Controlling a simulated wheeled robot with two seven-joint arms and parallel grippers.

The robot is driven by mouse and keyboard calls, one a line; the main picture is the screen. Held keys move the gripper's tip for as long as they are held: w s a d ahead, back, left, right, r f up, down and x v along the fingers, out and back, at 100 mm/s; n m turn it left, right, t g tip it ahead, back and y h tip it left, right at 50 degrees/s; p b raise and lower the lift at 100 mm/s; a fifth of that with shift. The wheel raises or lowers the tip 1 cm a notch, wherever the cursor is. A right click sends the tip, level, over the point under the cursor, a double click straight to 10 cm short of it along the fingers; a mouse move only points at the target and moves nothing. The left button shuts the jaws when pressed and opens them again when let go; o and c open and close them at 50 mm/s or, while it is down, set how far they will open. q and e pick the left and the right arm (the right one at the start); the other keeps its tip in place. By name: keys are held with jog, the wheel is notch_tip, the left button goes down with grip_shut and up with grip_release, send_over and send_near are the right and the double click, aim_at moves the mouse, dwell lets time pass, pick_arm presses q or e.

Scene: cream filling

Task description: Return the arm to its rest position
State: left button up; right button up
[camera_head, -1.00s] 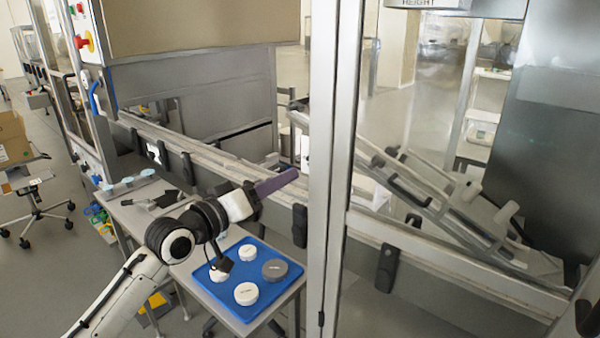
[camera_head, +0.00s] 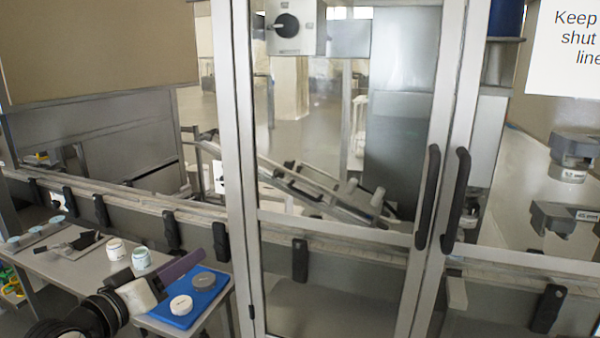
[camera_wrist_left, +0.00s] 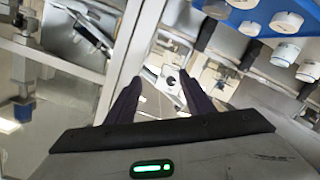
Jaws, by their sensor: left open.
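My left gripper (camera_head: 178,266) comes in from the lower left in the head view, with a dark purple finger pointing up and right. It appears in front of the back left part of the blue tray. In the left wrist view its two dark fingers (camera_wrist_left: 159,90) are spread apart with nothing between them. The arm and gripper hide part of the tray. My right gripper is not in view.
Two open jars (camera_head: 115,249) stand on the grey table (camera_head: 62,270) behind my left arm. A conveyor rail (camera_head: 140,205) runs behind the table. A glass door with a metal frame (camera_head: 236,150) and dark handles (camera_head: 427,195) stands to the right.

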pick_arm(q)
jog(key=s+d+f+m+g+y, duration=0.1)
jog(key=s+d+f+g, duration=0.15)
jog(key=s+f, duration=0.6)
jog(key=s+d+f+m+g+y, duration=0.1)
jog(key=s+d+f+m+g, duration=0.15)
jog(key=s+f, duration=0.55)
jog(key=s+a+f+g+y, duration=0.2)
jog(key=s+f+g, duration=0.2)
jog(key=s, duration=0.6)
jog(key=s+a+f+g+y, duration=0.2)
jog(key=s+f+g, duration=0.15)
jog(key=s, duration=0.65)
jog(key=w+d+f+t+h, duration=0.1)
jog(key=w+d+f+t, duration=0.1)
jog(key=f, duration=0.4)
jog(key=w+d+f+t+h, duration=0.1)
jog(key=w+d+f+t, duration=0.1)
jog(key=f, duration=0.5)
jog(key=shift+w+d+t, duration=0.25)
jog(key=shift+d+t, duration=0.45)
jog(key=shift+t, duration=0.15)
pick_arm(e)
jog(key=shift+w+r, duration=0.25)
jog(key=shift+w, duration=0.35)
pick_arm(q)
jog(key=shift+m, duration=0.25)
